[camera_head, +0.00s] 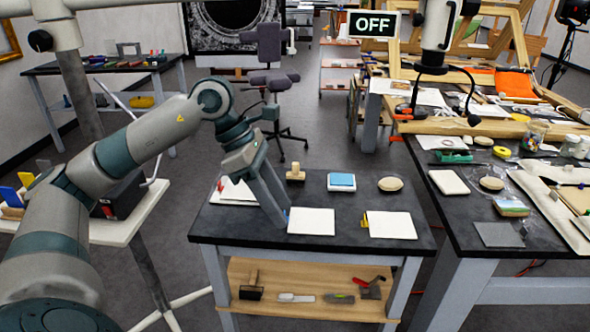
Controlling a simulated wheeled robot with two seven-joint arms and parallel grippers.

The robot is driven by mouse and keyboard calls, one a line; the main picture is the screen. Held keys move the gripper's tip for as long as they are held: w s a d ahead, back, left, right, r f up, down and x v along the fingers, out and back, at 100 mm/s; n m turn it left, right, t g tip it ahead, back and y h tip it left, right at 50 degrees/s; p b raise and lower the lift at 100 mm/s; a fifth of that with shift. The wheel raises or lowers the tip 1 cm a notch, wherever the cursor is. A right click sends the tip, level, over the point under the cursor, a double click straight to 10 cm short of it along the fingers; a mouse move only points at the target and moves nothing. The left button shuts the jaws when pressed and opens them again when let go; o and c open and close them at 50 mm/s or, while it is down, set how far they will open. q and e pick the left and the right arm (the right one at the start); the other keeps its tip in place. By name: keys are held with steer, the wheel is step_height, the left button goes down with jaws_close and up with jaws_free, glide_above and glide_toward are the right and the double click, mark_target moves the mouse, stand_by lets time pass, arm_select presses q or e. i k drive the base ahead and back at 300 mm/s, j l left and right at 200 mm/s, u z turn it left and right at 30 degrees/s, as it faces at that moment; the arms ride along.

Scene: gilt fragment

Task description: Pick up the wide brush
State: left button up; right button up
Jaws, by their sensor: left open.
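My left arm comes in from the left, and its gripper (284,218) points down over the small dark-topped table (310,237). The two long grey fingers are open and end close to the left edge of a white square pad (312,221). I see nothing held between them. A small tan wooden tool with a broad base (295,174) stands behind the gripper, slightly to its right; it may be the wide brush. A dark-headed tool with a handle (251,291) lies on the lower shelf and also looks brush-like. I cannot tell surely which is the wide brush. My right gripper is not in view.
A blue-topped block (341,181), a round tan pad (390,184) and another white square (391,225) are on the small table. Several tools lie on its wooden lower shelf (310,309). A cluttered workbench (450,229) stands close on the right.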

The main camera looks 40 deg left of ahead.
mark_target(294, 176)
steer(key=i+j, duration=0.45)
steer(key=j, duration=0.15)
steer(key=i+j, duration=0.5)
